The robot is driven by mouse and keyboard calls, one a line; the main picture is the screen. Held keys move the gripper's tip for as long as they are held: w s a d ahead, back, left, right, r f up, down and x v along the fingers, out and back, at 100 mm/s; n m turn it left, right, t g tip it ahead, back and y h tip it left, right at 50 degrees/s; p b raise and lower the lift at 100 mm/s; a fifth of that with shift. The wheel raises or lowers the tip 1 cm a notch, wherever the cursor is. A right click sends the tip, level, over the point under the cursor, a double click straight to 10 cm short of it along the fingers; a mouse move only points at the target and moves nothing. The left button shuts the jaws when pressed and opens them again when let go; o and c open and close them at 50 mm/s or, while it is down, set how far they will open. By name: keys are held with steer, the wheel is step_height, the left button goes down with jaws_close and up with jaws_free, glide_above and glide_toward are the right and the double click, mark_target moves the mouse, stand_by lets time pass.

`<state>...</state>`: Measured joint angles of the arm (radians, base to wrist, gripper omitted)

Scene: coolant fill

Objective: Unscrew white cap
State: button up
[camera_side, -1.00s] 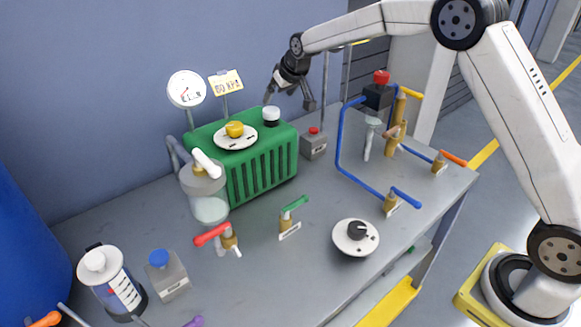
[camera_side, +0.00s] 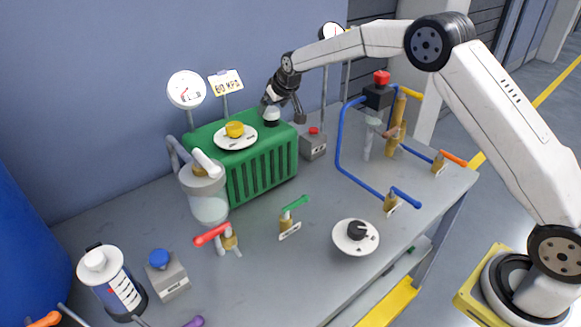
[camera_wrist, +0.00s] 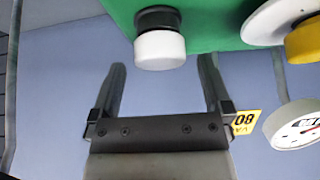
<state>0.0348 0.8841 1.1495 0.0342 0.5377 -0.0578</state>
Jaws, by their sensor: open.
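The white cap (camera_wrist: 160,50) sits on a dark neck on top of the green radiator box (camera_side: 262,172). In the side view the white cap (camera_side: 271,121) shows just below my gripper, partly covered by it. My gripper (camera_side: 283,112) is open, with its fingers pointing down at the cap's level. In the wrist view its two dark fingers (camera_wrist: 160,72) are spread wide, one to each side of the cap, and nothing is between them in their grip. I cannot tell whether a finger touches the cap.
A yellow knob (camera_side: 235,129) on a white disc stands left of the cap. A round gauge (camera_side: 187,90) and a yellow sign (camera_side: 226,82) rise behind the box. A grey box with a red button (camera_side: 313,144) and blue pipes (camera_side: 340,150) stand to the right.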

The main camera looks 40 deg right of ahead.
steer(key=shift+x, duration=1.1)
jaws_close()
